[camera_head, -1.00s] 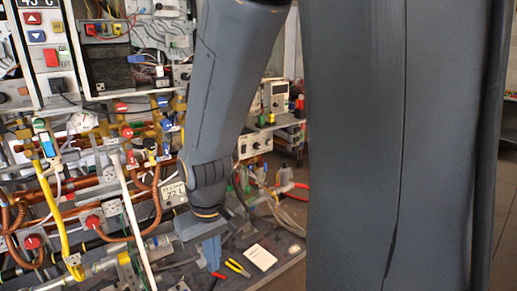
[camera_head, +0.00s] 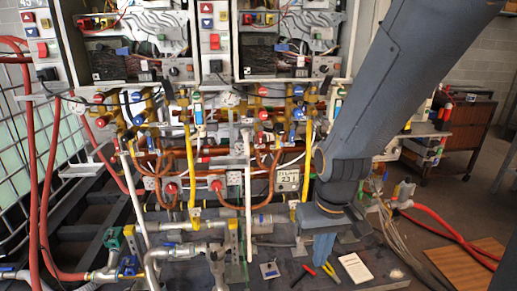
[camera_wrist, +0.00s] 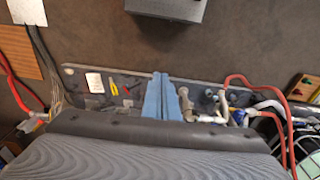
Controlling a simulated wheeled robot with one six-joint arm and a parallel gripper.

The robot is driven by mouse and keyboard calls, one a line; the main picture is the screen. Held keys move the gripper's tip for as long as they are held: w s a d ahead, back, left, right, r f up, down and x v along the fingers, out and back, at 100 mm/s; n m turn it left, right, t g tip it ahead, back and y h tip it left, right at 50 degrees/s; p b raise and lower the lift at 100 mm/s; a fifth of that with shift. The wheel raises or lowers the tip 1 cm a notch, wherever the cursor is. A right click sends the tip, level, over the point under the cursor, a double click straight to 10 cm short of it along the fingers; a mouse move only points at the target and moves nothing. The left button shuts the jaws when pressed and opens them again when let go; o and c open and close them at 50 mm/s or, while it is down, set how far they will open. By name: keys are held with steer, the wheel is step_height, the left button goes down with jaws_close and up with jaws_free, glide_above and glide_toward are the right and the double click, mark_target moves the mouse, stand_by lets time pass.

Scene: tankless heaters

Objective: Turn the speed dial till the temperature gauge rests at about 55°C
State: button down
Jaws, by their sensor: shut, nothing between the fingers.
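My gripper (camera_head: 323,250) hangs low at the right of the heater rig in the head view, with its blue fingers pointing down. In the wrist view my gripper (camera_wrist: 160,98) shows the two fingers together with nothing between them. Dark round knobs, one on the left heater panel (camera_head: 174,70) and one on the right panel (camera_head: 323,68), are small; I cannot tell which is the speed dial. A display (camera_head: 27,4) at the top left is cut off and its reading is unclear.
Pipes with red valves (camera_head: 171,188) and yellow tubes (camera_head: 190,150) fill the rig front. Red pliers (camera_head: 309,270) and a white card (camera_head: 355,268) lie on the base plate near my gripper.

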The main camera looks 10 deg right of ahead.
stand_by(0.4)
steer(key=c, duration=1.8)
jaws_free()
